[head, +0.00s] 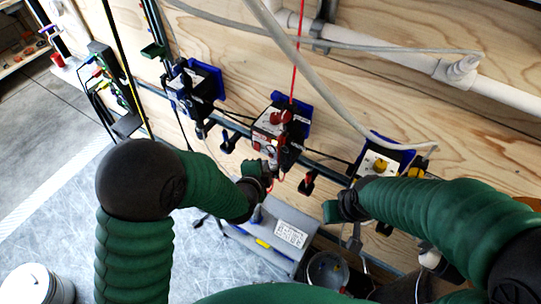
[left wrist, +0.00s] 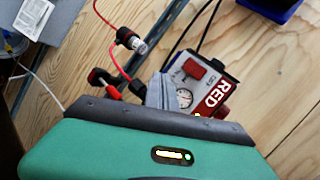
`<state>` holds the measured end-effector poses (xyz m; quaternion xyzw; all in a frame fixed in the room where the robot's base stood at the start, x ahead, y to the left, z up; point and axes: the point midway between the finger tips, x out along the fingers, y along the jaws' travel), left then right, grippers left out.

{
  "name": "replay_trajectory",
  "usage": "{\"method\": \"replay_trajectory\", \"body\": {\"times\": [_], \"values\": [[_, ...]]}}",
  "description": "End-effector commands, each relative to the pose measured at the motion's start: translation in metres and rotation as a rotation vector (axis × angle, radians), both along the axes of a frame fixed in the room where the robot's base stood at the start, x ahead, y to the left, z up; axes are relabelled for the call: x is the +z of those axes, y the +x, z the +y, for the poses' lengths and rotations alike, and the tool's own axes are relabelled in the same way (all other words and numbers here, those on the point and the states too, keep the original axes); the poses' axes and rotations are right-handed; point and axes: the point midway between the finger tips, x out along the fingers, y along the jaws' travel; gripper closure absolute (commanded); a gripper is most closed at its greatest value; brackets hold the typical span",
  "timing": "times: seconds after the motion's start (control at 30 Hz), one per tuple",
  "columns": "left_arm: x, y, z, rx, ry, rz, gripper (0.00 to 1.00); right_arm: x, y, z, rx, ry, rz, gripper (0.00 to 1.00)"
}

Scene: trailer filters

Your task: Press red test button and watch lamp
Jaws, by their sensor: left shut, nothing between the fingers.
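The red-labelled test unit (head: 272,124) is mounted on the plywood wall in the middle of the head view. In the left wrist view its face shows a red "RED" label (left wrist: 211,101), a small round gauge (left wrist: 184,98) and a red knob (left wrist: 193,69). A red part by the label is partly hidden by my gripper; I cannot tell if it is the button. A small clear lamp (left wrist: 140,46) on a red lead is beside the unit; whether it is lit is unclear. My left gripper (head: 266,177) is shut and empty, just below the unit. My right gripper (head: 333,211) is lower right, its fingers unclear.
A unit with a yellow knob (head: 380,166) is to the right, and a blue-backed unit (head: 196,82) to the left. A grey case (head: 268,240) is below my left gripper. A grey hose (head: 325,95) crosses the wall. Floor at the left is largely clear.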

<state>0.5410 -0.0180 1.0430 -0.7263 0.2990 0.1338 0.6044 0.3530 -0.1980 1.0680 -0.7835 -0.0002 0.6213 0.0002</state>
Motion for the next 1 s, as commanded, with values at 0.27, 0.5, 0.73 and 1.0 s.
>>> {"method": "replay_trajectory", "body": {"times": [0.27, 0.5, 0.73, 1.0], "values": [[0.0, -0.021, 0.016, 0.0, 0.001, 0.0, 1.0, -0.002, 0.0, 0.0, 0.0, 0.0, 0.0, 0.64], [0.0, -0.038, 0.028, 0.0, 0.0, 0.0, 1.0, -0.004, 0.0, 0.0, 0.0, 0.0, 0.0, 0.64], [0.0, -0.039, 0.029, 0.0, 0.0, 0.0, 1.0, -0.004, 0.0, 0.0, 0.0, 0.0, 0.0, 0.64], [0.0, -0.039, 0.029, 0.0, 0.0, 0.0, 1.0, -0.004, 0.0, 0.0, 0.0, 0.0, 0.0, 0.64]]}}
